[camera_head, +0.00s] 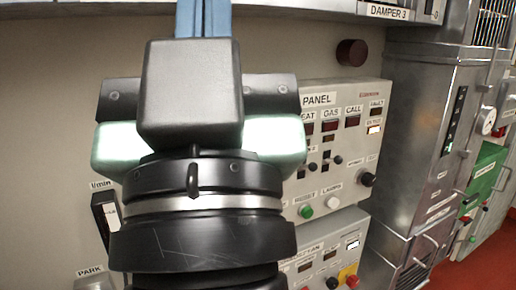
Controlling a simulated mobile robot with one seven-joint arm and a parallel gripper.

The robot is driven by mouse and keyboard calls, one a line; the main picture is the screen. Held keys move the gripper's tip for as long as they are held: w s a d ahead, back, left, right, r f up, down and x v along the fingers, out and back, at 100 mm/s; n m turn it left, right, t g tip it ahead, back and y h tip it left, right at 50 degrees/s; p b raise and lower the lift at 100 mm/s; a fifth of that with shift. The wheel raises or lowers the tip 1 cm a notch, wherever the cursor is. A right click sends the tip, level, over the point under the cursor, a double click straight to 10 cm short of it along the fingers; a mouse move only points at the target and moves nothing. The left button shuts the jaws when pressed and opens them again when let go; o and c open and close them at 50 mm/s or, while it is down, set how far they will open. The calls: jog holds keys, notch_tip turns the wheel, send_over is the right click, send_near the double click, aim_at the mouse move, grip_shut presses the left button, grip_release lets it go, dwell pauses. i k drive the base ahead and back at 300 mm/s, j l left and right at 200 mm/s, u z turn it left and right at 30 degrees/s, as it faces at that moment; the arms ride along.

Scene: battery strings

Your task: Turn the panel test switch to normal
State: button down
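A grey panel (383,145) is on the wall at centre right, its left part hidden behind my arm. Its lettering reads "PANEL", "GAS", "CALL" and "FAULT". A black knob (367,179) is at its lower right, and small black switches (326,160) are near its middle. The labels are too small to tell which one is the panel test switch or where it points. My gripper (203,18) is in the upper left, pointing up, with narrow blue parts running out of the frame. Its tips are out of view, and it appears apart from the panel controls.
Below are a green button (306,211), a white button (333,202) and a lower panel (325,253) with red and yellow controls (348,277). A dark red round fixture (351,53) is above. A metal cabinet (425,140) stands to the right. Red floor (478,272) is clear at lower right.

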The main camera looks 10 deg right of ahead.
aim_at(368, 180)
jog(key=i+l, duration=0.7)
jog(key=i, duration=0.2)
